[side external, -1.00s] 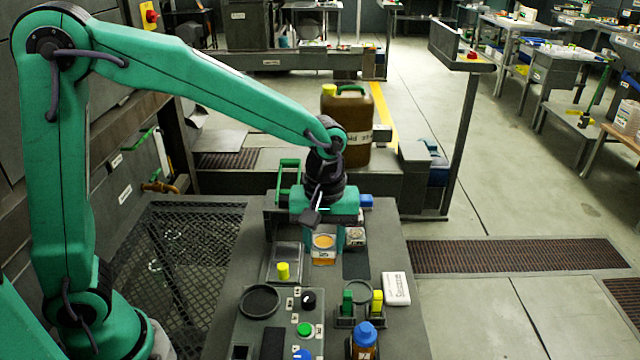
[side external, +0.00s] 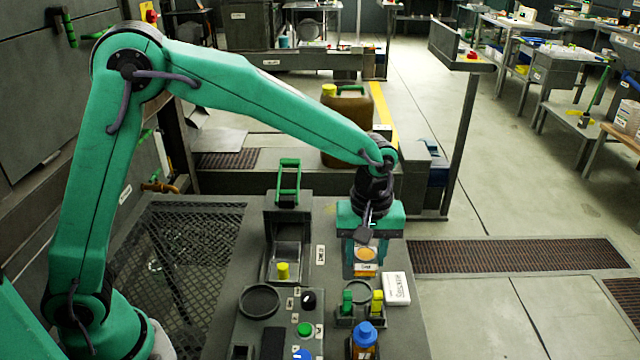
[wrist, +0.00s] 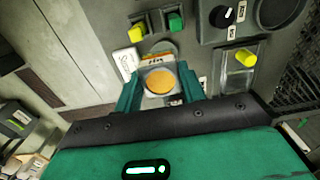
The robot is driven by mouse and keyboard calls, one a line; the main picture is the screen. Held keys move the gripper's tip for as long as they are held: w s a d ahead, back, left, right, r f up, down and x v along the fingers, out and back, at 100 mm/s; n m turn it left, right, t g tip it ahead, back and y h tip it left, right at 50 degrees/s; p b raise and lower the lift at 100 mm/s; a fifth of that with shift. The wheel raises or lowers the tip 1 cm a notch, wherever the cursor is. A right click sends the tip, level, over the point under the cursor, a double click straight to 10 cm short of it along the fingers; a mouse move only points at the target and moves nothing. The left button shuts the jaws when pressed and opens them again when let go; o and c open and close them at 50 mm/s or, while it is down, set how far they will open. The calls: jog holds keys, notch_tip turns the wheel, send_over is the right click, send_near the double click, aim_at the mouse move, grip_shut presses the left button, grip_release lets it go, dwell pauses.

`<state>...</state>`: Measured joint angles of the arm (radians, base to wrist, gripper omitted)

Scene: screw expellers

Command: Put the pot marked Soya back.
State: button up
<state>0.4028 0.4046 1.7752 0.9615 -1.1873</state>
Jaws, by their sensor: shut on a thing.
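A small clear square pot with orange contents (side external: 366,256) and a white label is between the jaws of my gripper (side external: 368,262). The label's print is too small to read surely. In the wrist view the same pot (wrist: 159,82) sits between the two green fingers (wrist: 160,90), which press its sides. The pot looks upright, over the right part of the bench where a dark pad was visible earlier. I cannot tell whether its base touches anything. My gripper hides the bench behind it.
A white block marked Sesame (side external: 396,288) lies just right and in front of the pot.

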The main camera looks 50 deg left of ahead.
jog(key=w+a+f, duration=0.1)
jog(key=w+a, duration=0.1)
jog(key=w+a+f, duration=0.4)
jog(key=shift+w+a+f, duration=0.2)
jog(key=shift+a+f, duration=0.05)
jog(key=shift+a, duration=0.1)
jog(key=shift+f, duration=0.1)
jog(key=shift+f, duration=1.9)
jog(key=shift+f, duration=0.15)
jog(key=o, duration=1.1)
jog(key=shift+o, duration=0.2)
notch_tip(320, 180, up, 12)
jog(key=shift+r, duration=0.2)
